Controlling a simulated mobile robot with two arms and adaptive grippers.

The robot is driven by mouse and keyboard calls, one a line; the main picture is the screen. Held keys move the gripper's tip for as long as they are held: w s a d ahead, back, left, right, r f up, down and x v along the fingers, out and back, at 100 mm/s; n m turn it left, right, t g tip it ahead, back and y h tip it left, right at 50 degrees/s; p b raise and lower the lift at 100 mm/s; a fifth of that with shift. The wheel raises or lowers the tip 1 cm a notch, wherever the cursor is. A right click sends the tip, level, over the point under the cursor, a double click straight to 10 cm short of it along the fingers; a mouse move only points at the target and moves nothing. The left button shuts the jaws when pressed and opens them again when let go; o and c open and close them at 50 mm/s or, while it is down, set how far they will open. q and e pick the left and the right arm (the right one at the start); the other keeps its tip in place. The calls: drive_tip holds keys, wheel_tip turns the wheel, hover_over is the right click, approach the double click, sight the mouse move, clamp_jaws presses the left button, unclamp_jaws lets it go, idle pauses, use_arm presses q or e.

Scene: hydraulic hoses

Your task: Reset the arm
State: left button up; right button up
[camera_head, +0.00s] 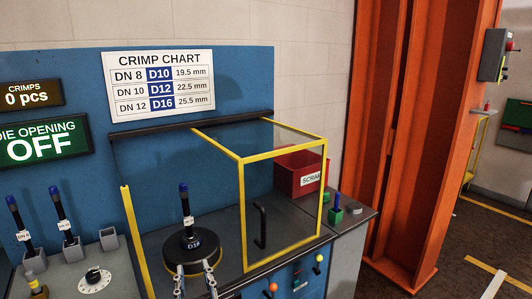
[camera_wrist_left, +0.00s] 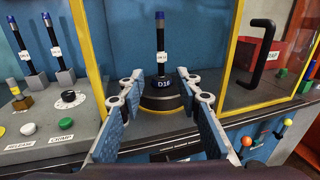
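My left gripper (camera_head: 194,272) shows at the bottom of the head view, in front of the crimping machine. In the left wrist view my left gripper (camera_wrist_left: 158,82) has its two fingers spread wide apart, with nothing held between them. A black hose with a blue tip (camera_head: 186,204) stands upright in the round black die head marked D16 (camera_head: 191,246). The hose (camera_wrist_left: 160,38) and the die head (camera_wrist_left: 160,96) show beyond the fingertips in the left wrist view. The hose's lower end is hidden in the die head. My right gripper is not in view.
A yellow-framed clear guard (camera_head: 242,200) with a black handle stands right of the die head; the front before the die is open. Two hoses (camera_head: 66,222) stand in holders at left, near a dial (camera_head: 95,279). A red scrap bin (camera_head: 300,174) is behind right.

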use_arm(q)
drive_tip(key=s+a+f+n+g+h, duration=0.1)
drive_tip(key=s+a+f+n+g, duration=0.35)
drive_tip(key=f+n, duration=0.4)
drive_tip(key=s+a+f+n+g+h, duration=0.1)
drive_tip(key=s+a+f+n+g, duration=0.2)
drive_tip(key=s+f+n, duration=0.5)
drive_tip(key=s+d+f+n+g+h, duration=0.2)
drive_tip(key=s+f+n+g, duration=0.15)
drive_tip(key=s+n, duration=0.4)
drive_tip(key=s+d+f+n+g+h, duration=0.1)
drive_tip(key=s+f+n+g+h, duration=0.15)
drive_tip(key=s+f+n, duration=0.5)
drive_tip(key=s+f+m+g, duration=0.1)
drive_tip(key=s+f, duration=0.1)
drive_tip(key=f, duration=1)
drive_tip(key=s+f+m, duration=0.1)
drive_tip(key=s+f, duration=0.1)
drive_tip(key=f, duration=1.1)
drive_tip(key=s+a+f+g, duration=0.1)
drive_tip(key=s+a+f, duration=0.2)
drive_tip(key=s+f, duration=1.2)
drive_tip(key=shift+s+y, duration=0.35)
drive_tip(key=shift+s, duration=0.5)
drive_tip(key=shift+g, duration=0.25)
drive_tip(key=shift+c, duration=0.3)
